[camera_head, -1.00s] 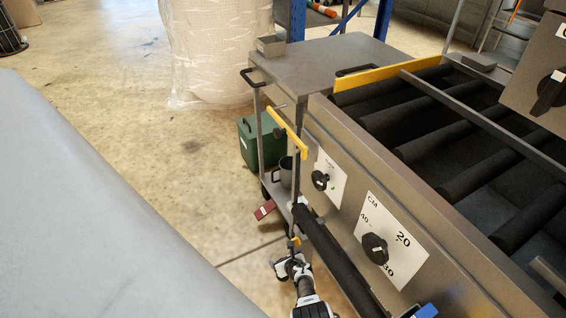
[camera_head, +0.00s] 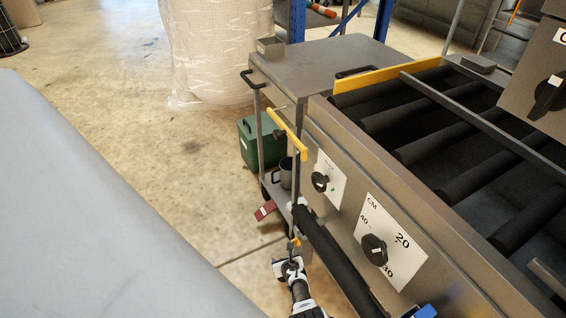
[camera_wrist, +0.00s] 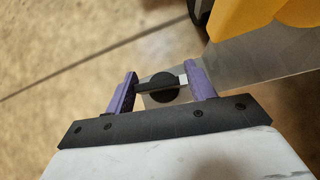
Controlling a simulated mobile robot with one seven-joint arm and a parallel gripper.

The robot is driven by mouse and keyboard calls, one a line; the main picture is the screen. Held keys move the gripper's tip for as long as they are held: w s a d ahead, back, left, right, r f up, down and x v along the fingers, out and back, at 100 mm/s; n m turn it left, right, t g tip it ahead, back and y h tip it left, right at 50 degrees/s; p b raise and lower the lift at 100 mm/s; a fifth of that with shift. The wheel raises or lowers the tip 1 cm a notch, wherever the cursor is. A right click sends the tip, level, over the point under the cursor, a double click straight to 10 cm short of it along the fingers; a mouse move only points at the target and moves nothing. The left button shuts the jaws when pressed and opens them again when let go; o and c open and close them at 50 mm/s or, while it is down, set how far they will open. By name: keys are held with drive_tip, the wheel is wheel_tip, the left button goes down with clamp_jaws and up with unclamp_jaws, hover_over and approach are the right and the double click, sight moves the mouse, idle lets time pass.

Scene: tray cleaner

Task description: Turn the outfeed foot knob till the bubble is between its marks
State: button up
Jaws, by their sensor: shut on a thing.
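In the wrist view a round black knob (camera_wrist: 163,92) with a bar grip and a white mark at its right end sits between the purple fingers of my gripper (camera_wrist: 162,84). The fingers are shut on the ends of the bar. In the head view my gripper (camera_head: 289,265) is low beside the machine's near end, under a small yellow part (camera_head: 295,243), and it hides the knob. A yellow part (camera_wrist: 262,18) also shows at the wrist view's top right. I cannot make out a bubble or its marks in either view.
The roller machine's side panel (camera_head: 370,185) carries a small dial (camera_head: 320,182) and a larger numbered dial (camera_head: 374,250). A dark roller (camera_head: 325,255) runs close beside my gripper. A cart (camera_head: 320,65) with a green box (camera_head: 249,143) stands behind.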

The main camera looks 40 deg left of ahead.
drive_tip(key=shift+m+t+h, duration=0.4)
drive_tip(key=shift+m+t, duration=0.2)
drive_tip(key=shift+m, duration=0.3)
